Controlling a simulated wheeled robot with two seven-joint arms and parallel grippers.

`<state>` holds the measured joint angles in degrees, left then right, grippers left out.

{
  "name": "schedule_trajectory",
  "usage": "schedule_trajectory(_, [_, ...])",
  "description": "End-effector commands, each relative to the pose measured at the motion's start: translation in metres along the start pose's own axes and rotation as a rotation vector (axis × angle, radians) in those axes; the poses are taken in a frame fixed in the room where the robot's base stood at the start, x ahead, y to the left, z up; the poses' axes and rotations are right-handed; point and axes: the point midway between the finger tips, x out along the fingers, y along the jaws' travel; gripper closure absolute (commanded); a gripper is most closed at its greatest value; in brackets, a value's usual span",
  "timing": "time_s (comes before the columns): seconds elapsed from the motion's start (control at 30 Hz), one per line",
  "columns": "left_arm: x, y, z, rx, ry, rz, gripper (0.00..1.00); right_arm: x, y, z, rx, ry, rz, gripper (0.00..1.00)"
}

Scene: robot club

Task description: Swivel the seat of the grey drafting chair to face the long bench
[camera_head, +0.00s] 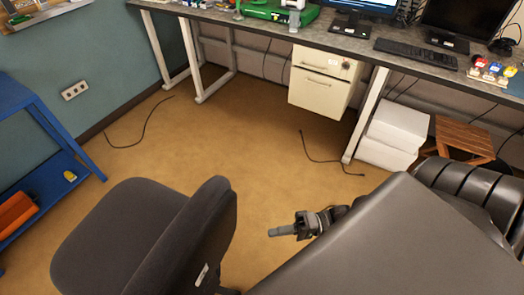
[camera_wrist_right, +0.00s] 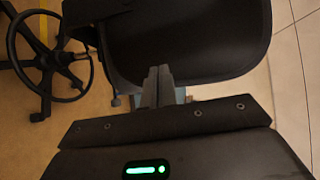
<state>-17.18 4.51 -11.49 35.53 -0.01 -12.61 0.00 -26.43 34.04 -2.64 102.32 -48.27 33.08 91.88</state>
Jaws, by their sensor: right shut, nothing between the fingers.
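The grey drafting chair's dark seat (camera_head: 115,235) shows at the bottom left of the head view. Its backrest (camera_head: 208,235) stands on the seat's right side, so the seat faces left, towards the blue shelf. The long bench (camera_head: 345,32) runs along the top. My right gripper (camera_head: 272,232) is shut and empty, just right of the backrest. In the right wrist view its fingertips (camera_wrist_right: 159,72) point at the dark chair part (camera_wrist_right: 190,35); whether they touch cannot be told. The chair's foot ring (camera_wrist_right: 30,70) shows at the left there. My left gripper is out of view.
A blue shelf (camera_head: 35,115) stands at the left. A white drawer unit (camera_head: 318,85), white boxes (camera_head: 393,130) and a wooden stool (camera_head: 462,140) are under the bench. Thin black cables (camera_head: 325,161) lie on the floor. The floor (camera_head: 235,140) between chair and bench is otherwise open.

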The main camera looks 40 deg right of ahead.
Motion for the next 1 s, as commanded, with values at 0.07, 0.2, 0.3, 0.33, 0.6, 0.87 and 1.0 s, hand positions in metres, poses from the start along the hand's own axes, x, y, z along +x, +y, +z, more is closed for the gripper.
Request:
schedule_trajectory(0.07, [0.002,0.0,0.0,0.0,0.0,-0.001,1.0,-0.007,0.001,0.0,-0.001,0.0,0.002,1.0])
schedule_trajectory(0.2, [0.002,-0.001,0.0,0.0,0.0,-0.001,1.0,-0.013,0.0,0.0,0.0,0.0,0.0,1.0])
schedule_trajectory(0.3, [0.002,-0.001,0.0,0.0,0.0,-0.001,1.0,-0.013,-0.001,0.0,-0.001,0.0,-0.001,1.0])
schedule_trajectory(0.33, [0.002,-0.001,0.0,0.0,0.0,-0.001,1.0,-0.013,-0.001,0.0,-0.001,0.0,-0.001,1.0])
schedule_trajectory(0.6, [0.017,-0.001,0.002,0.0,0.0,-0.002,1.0,0.008,-0.01,-0.047,-0.114,-0.009,-0.043,1.0])
schedule_trajectory(0.87, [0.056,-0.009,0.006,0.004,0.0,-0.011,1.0,0.051,-0.024,-0.154,-0.287,-0.143,-0.074,1.0])
schedule_trajectory(1.0, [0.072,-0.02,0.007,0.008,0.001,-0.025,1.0,0.055,-0.033,-0.195,-0.288,-0.231,-0.055,1.0])
